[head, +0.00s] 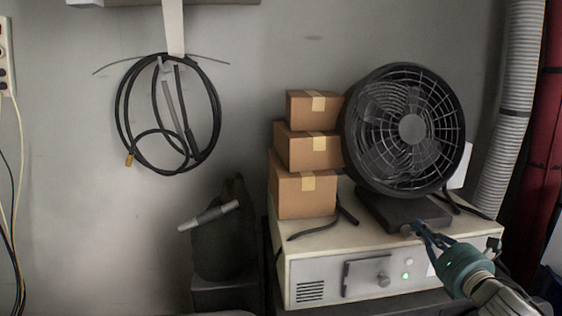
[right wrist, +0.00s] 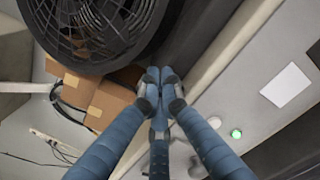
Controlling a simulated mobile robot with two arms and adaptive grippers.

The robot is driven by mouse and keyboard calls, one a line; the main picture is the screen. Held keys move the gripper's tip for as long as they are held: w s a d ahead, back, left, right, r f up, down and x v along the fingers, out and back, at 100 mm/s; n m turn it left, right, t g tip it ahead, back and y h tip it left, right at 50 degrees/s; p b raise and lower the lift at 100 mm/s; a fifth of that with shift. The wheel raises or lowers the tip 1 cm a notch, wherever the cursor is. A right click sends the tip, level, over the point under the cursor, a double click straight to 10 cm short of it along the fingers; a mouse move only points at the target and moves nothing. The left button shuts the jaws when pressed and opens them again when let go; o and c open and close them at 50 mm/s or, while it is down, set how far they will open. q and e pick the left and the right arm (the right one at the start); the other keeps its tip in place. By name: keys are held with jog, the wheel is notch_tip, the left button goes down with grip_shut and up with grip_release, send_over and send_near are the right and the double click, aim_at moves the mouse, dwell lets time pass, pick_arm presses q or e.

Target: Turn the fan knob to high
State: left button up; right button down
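A black round fan (head: 411,128) stands on a dark base (head: 385,207) on top of a cream cabinet. Its dark cage also fills the top left of the right wrist view (right wrist: 95,30). My right gripper (head: 412,229) reaches in from the lower right, its fingertips at the front edge of the fan base. My left gripper is not in view.
The cream cabinet (head: 330,230) has a front panel with a round knob (head: 384,280) and a green light (head: 406,275). Several stacked cardboard boxes (head: 304,195) stand left of the fan. A ribbed duct (head: 507,110) rises at the right. A coiled cable hangs on the wall.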

jog(key=shift+s+f, duration=0.35)
jog(key=shift+f, duration=0.1)
jog(key=s, duration=0.1)
jog(key=s+b, duration=0.1)
jog(key=s, duration=0.1)
jog(key=s+r, duration=0.1)
jog(key=s, duration=0.1)
jog(key=shift+d, duration=0.35)
